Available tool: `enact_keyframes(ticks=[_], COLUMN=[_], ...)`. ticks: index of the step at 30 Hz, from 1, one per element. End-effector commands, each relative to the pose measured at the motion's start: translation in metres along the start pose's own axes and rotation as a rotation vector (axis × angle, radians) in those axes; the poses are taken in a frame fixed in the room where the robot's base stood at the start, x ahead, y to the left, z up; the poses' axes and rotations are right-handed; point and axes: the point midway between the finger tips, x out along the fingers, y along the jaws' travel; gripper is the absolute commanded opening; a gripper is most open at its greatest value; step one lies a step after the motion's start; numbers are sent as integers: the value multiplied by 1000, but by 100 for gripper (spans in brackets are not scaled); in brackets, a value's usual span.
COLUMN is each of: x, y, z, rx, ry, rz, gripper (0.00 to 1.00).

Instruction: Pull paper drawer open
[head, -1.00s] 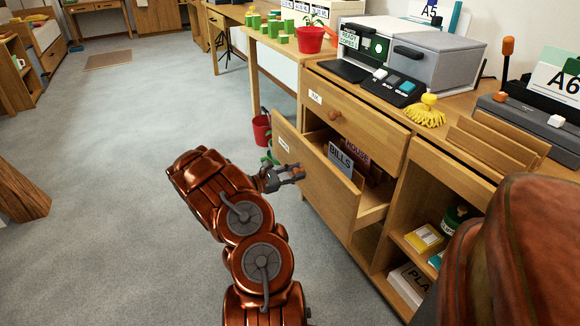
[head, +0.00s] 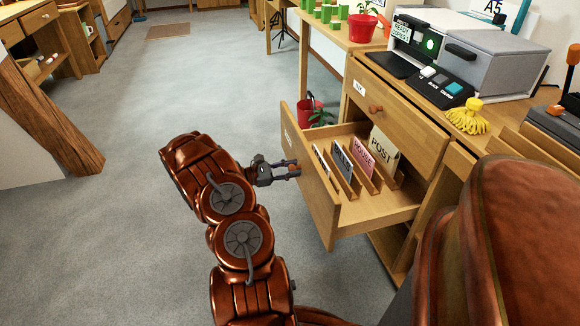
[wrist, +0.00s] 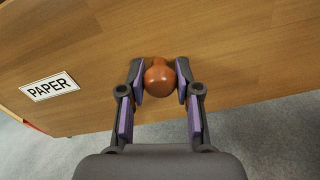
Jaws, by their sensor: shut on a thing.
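The paper drawer (head: 313,196) stands well out from the wooden cabinet in the head view. Inside it are upright dividers, with labels such as HOUSE and POST readable. In the wrist view, the drawer front (wrist: 225,45) fills most of the picture and bears a PAPER label (wrist: 49,87) at the left. My gripper (head: 294,171) is at the outer face of the drawer. In the wrist view, my gripper (wrist: 160,82) has its two fingers shut on the round orange-brown knob (wrist: 159,78), one finger on each side.
Above it, a closed drawer (head: 400,112) has its own knob. A red pot (head: 310,112) stands on the floor behind the open drawer. Grey floor (head: 130,230) is clear at left.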

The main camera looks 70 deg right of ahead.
Motion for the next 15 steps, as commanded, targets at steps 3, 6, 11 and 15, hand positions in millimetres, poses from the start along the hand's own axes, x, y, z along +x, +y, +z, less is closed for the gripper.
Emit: enact_keyframes(ticks=[3,6,11,15], x=[-1,-1,-1,-1], y=[0,0,0,0], z=[0,0,0,0], rx=[-1,0,0,0], ry=[0,0,1,1], rz=[-1,-1,0,0], gripper=[0,0,0,40])
